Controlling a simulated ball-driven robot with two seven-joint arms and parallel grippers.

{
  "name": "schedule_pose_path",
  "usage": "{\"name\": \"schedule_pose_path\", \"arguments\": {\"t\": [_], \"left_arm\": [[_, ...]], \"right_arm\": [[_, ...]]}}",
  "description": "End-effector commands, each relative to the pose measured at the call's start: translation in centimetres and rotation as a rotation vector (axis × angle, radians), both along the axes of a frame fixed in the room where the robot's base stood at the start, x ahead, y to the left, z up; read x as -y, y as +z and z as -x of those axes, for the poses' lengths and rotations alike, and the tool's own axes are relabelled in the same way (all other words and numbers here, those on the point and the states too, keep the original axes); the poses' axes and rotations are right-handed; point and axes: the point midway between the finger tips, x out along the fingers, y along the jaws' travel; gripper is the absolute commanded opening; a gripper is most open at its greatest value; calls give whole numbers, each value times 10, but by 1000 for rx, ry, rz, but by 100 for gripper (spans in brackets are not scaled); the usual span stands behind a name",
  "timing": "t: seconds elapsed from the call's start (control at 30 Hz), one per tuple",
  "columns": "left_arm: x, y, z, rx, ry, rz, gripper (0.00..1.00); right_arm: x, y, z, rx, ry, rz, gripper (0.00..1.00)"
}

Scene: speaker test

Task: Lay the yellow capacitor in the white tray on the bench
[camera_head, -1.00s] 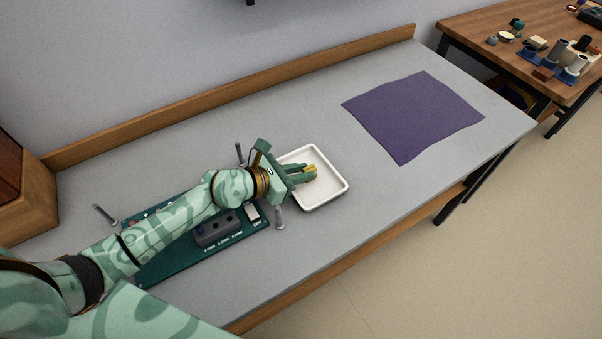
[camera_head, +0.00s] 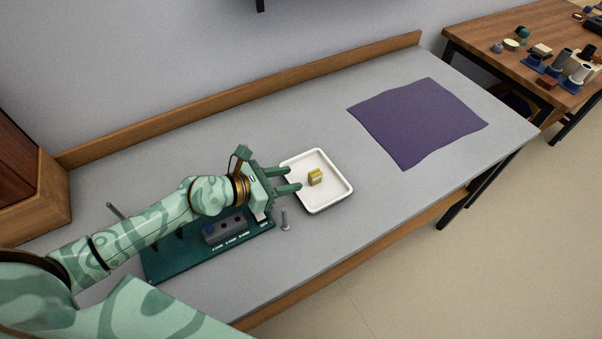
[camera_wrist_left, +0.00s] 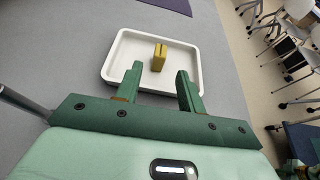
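The yellow capacitor (camera_head: 315,178) rests inside the white tray (camera_head: 345,198) on the grey bench. In the left wrist view the capacitor (camera_wrist_left: 159,57) sits near the tray's middle, with the tray's rim (camera_wrist_left: 112,52) around it. My left gripper (camera_head: 290,180) is open and empty. Its fingertips reach over the tray's left side, apart from the capacitor. In the left wrist view the two spread fingers (camera_wrist_left: 159,72) point toward the capacitor, with a gap before it. My right gripper is not in view.
A purple cloth (camera_head: 418,122) lies on the bench to the right. A wooden table (camera_head: 490,28) with small parts stands beyond.

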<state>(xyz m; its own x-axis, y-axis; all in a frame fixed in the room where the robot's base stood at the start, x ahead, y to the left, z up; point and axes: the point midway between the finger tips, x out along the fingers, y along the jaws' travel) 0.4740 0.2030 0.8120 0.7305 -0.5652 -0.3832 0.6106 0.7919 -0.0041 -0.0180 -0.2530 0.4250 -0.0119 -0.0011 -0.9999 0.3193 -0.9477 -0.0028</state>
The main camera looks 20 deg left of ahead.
Motion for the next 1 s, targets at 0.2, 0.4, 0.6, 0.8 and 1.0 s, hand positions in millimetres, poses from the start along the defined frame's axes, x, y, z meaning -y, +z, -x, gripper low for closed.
{"name": "schedule_pose_path", "arguments": {"t": [0.2,0.4,0.6,0.8,1.0], "left_arm": [[-26,17,33,0,-1,-3,39],[-34,23,44,1,0,0,39],[-34,23,44,1,0,1,39],[-34,23,44,1,0,1,39],[-34,23,44,1,0,1,39]], "right_arm": [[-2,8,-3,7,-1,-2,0],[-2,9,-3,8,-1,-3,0],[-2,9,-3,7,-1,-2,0],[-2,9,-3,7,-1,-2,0],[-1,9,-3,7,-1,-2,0]]}}
